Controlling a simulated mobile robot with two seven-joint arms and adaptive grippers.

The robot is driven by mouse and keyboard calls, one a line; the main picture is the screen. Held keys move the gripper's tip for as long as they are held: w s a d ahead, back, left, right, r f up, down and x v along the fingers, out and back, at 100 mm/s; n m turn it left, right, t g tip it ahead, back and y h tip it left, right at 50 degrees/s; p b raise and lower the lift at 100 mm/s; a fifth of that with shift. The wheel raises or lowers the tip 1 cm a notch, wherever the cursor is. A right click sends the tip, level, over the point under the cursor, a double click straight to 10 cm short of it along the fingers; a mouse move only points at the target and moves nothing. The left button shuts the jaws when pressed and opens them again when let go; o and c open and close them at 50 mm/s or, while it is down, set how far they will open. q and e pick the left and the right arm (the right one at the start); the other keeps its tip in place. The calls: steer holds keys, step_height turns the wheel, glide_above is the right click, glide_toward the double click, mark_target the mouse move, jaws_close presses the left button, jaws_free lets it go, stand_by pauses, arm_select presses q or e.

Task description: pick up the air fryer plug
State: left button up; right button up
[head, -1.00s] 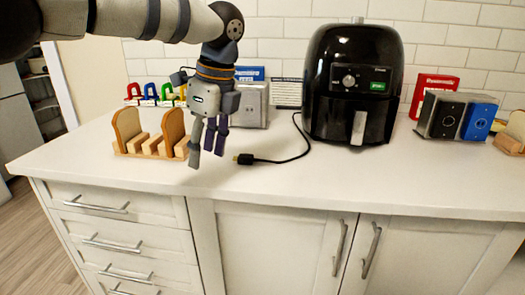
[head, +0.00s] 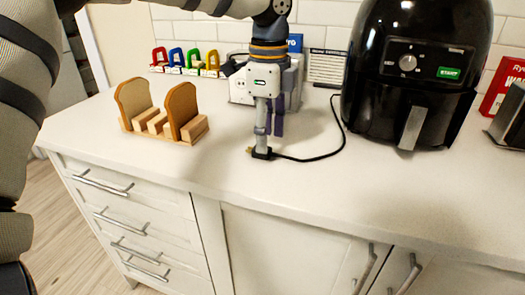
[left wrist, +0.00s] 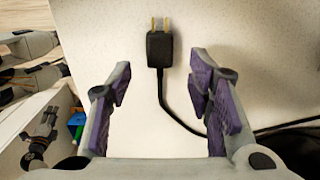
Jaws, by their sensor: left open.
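The black air fryer plug (head: 261,153) lies on the white counter, with its cord running right to the black air fryer (head: 410,70). In the left wrist view the plug (left wrist: 159,48) shows two brass prongs pointing up. My left gripper (head: 270,141) points down at the plug, and one finger covers part of it in the head view. In the left wrist view the left gripper (left wrist: 159,67) is open, with purple-padded fingers apart. The plug lies between and just beyond the fingertips, with nothing gripped. My right gripper is not recognisable in either view.
A wooden toast rack (head: 160,125) with two bread slices stands left on the counter (head: 220,175). A silver outlet box (head: 243,90) is behind my gripper. Coloured padlocks (head: 186,60) stand at the back left. The counter in front of the air fryer is clear.

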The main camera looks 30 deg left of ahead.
mark_target(254, 155)
arm_select(q)
step_height(254, 155, down, 3)
steer(key=shift+r, duration=0.1)
jaws_close()
